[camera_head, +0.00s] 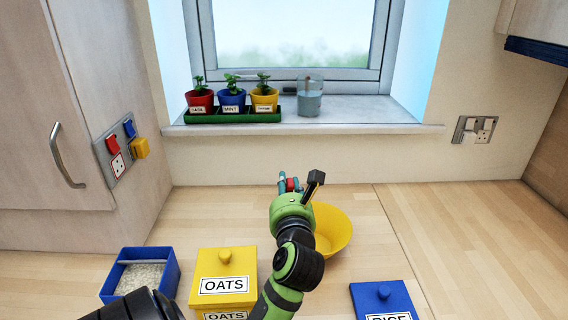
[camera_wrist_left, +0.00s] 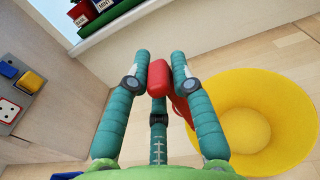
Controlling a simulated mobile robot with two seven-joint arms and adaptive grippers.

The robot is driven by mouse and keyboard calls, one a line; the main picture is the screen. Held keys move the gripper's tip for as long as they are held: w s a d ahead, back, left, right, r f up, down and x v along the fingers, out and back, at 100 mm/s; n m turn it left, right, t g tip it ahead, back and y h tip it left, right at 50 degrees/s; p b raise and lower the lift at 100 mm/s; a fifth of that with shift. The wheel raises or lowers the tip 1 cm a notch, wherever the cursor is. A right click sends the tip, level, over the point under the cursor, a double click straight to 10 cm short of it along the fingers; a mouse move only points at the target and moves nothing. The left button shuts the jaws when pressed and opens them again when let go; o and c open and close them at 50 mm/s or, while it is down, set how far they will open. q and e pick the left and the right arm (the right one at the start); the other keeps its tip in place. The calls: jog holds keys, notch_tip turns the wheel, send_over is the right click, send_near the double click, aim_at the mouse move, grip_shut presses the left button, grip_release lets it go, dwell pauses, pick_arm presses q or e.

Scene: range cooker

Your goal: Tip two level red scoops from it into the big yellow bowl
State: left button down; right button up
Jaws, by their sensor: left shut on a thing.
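My left gripper (camera_head: 290,185) is shut on the red scoop (camera_head: 292,184), just left of and above the big yellow bowl (camera_head: 338,232). In the left wrist view the scoop's red handle (camera_wrist_left: 158,76) sits between the teal fingertips of the gripper (camera_wrist_left: 160,72). The rest of the scoop runs behind the right finger, so its load is hidden. The bowl (camera_wrist_left: 290,100) is to the right of the fingers there, and the part in view looks empty. An open blue tub (camera_head: 111,290) holds pale grains. My right gripper is not in view.
A yellow lidded OATS box (camera_head: 225,266) stands beside the tub. A blue RICE lid (camera_head: 380,298) is at the lower right. Potted herbs in a green tray (camera_head: 233,117) and a cup (camera_head: 310,100) are on the windowsill. The right side of the worktop is clear.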

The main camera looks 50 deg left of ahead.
pick_arm(q)
jog(key=shift+w+a+m, duration=0.15)
jog(key=shift+w+m, duration=0.15)
jog(key=w+d+f+m+p, duration=0.1)
jog(key=w+d+f+m, duration=0.2)
jog(key=w+d+m, duration=0.2)
jog(key=shift+w+f+m, duration=0.35)
jog(key=shift+w+m, duration=0.35)
jog(key=shift+w, duration=0.2)
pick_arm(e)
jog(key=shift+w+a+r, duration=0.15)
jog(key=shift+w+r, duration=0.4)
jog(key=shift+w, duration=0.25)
pick_arm(q)
jog(key=shift+d, duration=0.1)
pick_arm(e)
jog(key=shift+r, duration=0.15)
